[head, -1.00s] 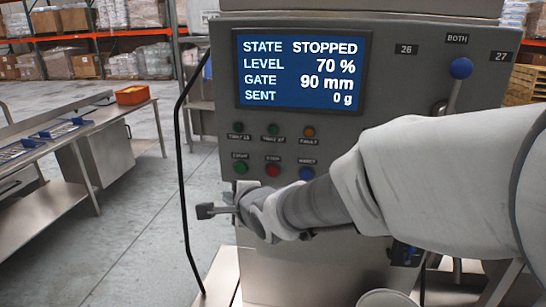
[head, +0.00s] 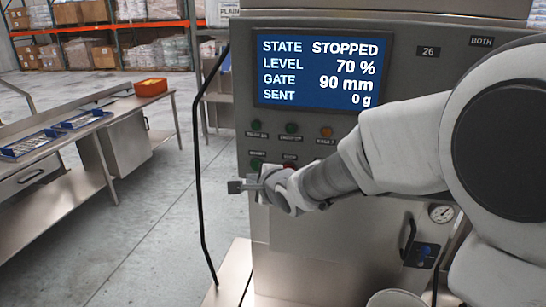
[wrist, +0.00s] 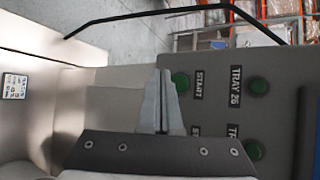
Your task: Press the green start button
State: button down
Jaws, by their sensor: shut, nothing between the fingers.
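The green start button (head: 256,164) is at the lower left of the grey control panel. In the wrist view the green start button (wrist: 181,82) shows beside its START label, just right of the fingertips. My gripper (head: 236,187) is shut and empty, a little below and left of the button in the head view, its fingers pointing left. In the wrist view my gripper (wrist: 164,75) has its two fingers together and partly overlaps the button's left edge. I cannot tell whether it touches the button. The display (head: 320,72) reads STOPPED, level 70 %, gate 90 mm, sent 0 g.
A red stop button (head: 290,164) sits right of start, partly behind my gripper. Green tray lamps (head: 291,128) and an orange fault lamp (head: 326,132) are above. A black bent rail (head: 199,190) stands left of the machine. A steel bench (head: 60,215) is farther left.

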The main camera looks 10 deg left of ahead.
aim_at(253, 169)
jog(key=shift+w+d+p, duration=0.15)
jog(key=shift+w+p, duration=0.3)
jog(key=shift+w, duration=0.25)
jog(key=shift+w+d+p, duration=0.1)
jog(key=shift+w+p, duration=0.3)
jog(key=shift+w, duration=0.3)
dwell(1.0)
jog(key=shift+w+p, duration=0.4)
jog(key=shift+w+d+p, duration=0.1)
jog(key=shift+w+p, duration=0.3)
dwell(0.6)
jog(key=shift+s, duration=0.8)
jog(key=shift+b, duration=0.3)
